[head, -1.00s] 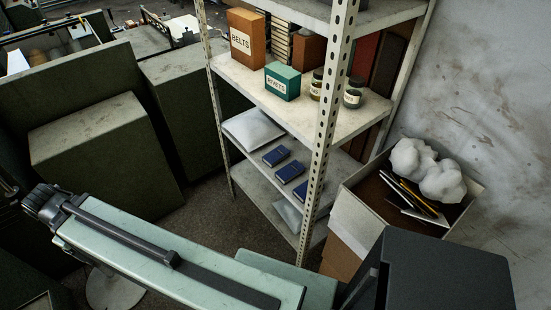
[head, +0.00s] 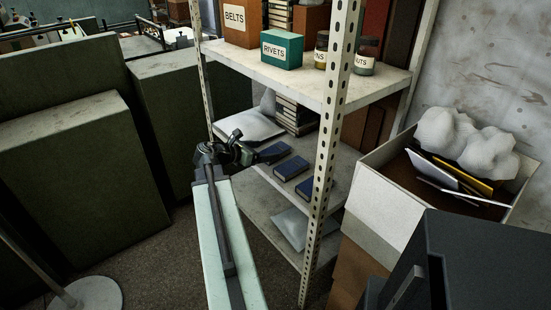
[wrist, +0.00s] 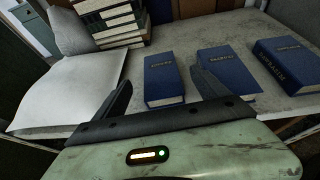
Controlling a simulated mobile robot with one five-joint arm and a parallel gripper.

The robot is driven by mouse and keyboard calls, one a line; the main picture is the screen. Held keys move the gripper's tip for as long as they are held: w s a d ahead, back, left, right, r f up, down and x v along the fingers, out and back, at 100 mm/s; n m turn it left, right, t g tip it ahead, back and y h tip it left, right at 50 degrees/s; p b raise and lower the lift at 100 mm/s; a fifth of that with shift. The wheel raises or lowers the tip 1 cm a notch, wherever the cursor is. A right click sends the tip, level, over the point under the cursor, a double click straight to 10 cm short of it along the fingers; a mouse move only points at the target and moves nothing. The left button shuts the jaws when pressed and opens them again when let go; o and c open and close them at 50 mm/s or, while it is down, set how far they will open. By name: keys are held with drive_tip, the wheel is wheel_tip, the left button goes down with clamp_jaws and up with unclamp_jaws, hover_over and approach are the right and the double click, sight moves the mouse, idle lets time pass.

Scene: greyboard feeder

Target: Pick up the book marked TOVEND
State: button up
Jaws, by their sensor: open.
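Three blue books lie flat in a row on a shelf board: a left book (head: 274,151), a middle book (head: 291,168) and a right book (head: 310,188). In the wrist view the left book (wrist: 163,82), middle book (wrist: 228,76) and right book (wrist: 288,66) carry small titles on their covers. The titles are too small and blurred for me to tell which reads TOVEND. My gripper (wrist: 165,92) is open and empty, its fingers on either side of the left book's image. In the head view my gripper (head: 243,154) is at the shelf's open side, left of the books.
A pale padded envelope (wrist: 70,92) lies left of the books, with a stack of books (wrist: 110,20) behind. A perforated shelf post (head: 328,150) stands right of my arm. The upper shelf board (head: 300,82) is overhead. An open box (head: 385,205) stands at right.

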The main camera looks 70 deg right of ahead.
sight(274, 150)
drive_tip(key=shift+s+d+f, duration=0.3)
drive_tip(key=shift+d+f, duration=0.05)
drive_tip(key=shift+d, duration=0.2)
drive_tip(key=b+x, duration=0.1)
drive_tip(key=x, duration=0.1)
drive_tip(key=b+x, duration=0.1)
drive_tip(key=x, duration=0.1)
drive_tip(key=shift+s+d+f+b, duration=0.1)
drive_tip(key=shift+d+f+b, duration=0.05)
drive_tip(key=shift+f+b, duration=0.25)
drive_tip(key=shift+s+d, duration=0.1)
drive_tip(key=shift+d, duration=0.15)
drive_tip(key=c, duration=1.6)
drive_tip(key=shift+r, duration=0.1)
wheel_tip(274, 150, up, 10)
drive_tip(key=p, duration=1)
drive_tip(key=shift+a+r+p, duration=0.1)
drive_tip(key=shift+r+p, duration=0.05)
drive_tip(key=shift+p, duration=0.2)
